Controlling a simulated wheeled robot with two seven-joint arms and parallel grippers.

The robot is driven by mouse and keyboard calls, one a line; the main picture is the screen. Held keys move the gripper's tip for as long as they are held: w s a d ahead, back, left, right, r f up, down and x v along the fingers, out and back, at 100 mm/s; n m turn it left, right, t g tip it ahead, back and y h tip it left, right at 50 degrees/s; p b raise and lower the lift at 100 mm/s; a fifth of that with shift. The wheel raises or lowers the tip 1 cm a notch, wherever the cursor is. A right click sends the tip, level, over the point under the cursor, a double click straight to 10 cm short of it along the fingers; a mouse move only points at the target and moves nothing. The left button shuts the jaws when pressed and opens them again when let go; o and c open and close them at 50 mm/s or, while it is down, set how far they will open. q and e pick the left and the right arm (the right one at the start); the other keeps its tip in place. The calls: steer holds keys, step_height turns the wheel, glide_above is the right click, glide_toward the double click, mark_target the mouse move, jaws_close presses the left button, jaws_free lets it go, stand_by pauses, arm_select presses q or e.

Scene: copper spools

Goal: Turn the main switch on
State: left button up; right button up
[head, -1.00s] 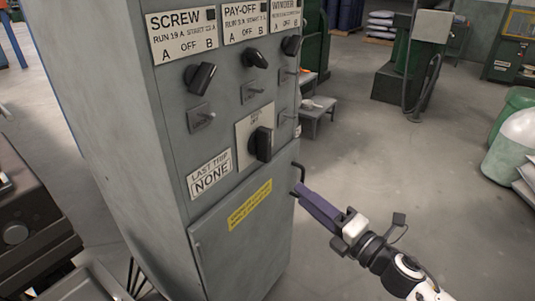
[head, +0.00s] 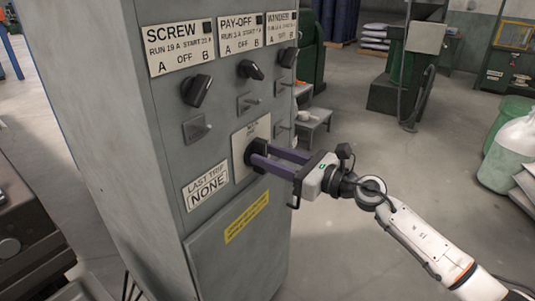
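The main switch (head: 249,150) is a black rotary knob on a pale plate marked "OFF" (head: 262,127), low on the front of a grey cabinet. My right gripper (head: 259,152) reaches it from the right. Its two purple fingers are apart, with their tips at the knob, one higher and one lower. The fingers hide much of the knob, so its angle and any firm contact are unclear. My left gripper is not in view.
The grey cabinet (head: 135,150) also carries the black screw knob (head: 197,90), pay-off knob (head: 250,69) and winder knob (head: 288,57) above. A "LAST TRIP NONE" label (head: 207,187) sits lower left of the switch. Open floor (head: 390,165) lies to the right.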

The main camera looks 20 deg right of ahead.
steer(key=shift+w+a, duration=0.3)
jaws_close()
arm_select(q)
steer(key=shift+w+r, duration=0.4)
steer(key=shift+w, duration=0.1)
